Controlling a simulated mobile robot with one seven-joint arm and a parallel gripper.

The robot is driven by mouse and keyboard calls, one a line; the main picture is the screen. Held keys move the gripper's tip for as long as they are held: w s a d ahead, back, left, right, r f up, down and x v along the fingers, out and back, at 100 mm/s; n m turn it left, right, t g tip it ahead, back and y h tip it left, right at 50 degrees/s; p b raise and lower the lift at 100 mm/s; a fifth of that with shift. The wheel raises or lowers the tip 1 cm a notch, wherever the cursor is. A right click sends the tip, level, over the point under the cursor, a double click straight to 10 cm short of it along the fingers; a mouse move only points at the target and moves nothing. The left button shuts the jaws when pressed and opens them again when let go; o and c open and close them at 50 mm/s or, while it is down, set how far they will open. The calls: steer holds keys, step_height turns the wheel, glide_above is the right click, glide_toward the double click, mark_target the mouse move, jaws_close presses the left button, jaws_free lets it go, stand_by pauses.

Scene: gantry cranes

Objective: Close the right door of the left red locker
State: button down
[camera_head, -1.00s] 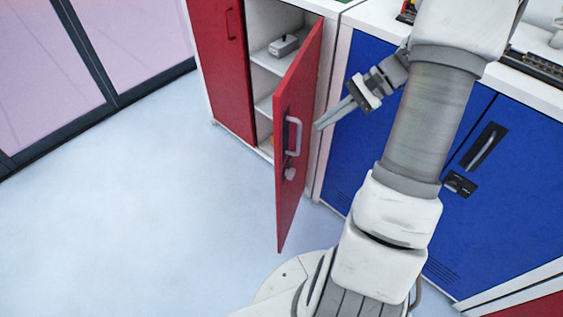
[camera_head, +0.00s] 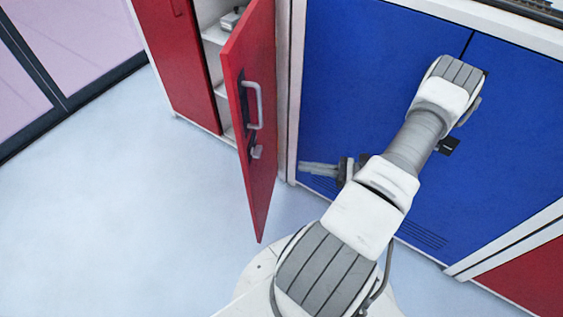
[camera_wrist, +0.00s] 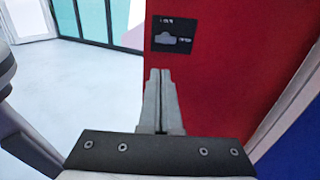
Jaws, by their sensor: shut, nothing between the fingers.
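The left red locker stands at the upper left in the head view, its left door (camera_head: 183,65) shut. Its right door (camera_head: 257,110) stands open, swung out toward me, with a grey handle (camera_head: 253,104) and a latch below it. My gripper (camera_head: 303,169) is low, to the right of the open door and in front of the blue locker. In the wrist view the gripper (camera_wrist: 160,74) has its fingers together and empty. The red door panel (camera_wrist: 230,75) fills the view behind the fingers, with a dark latch plate (camera_wrist: 173,39) just above them. I cannot tell whether they touch the door.
A blue locker (camera_head: 370,80) adjoins the red one on the right. A grey box (camera_head: 231,19) sits on a shelf inside the red locker. Open floor (camera_head: 110,190) lies left of the door, with glass panels (camera_head: 75,35) beyond.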

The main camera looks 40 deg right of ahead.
mark_target(250, 158)
steer(key=b+x, duration=0.1)
steer(key=x, duration=1.2)
steer(key=shift+w+a+b, duration=0.1)
steer(key=shift+w+b, duration=0.05)
steer(key=shift+b, duration=0.25)
steer(key=shift+w+a, duration=0.1)
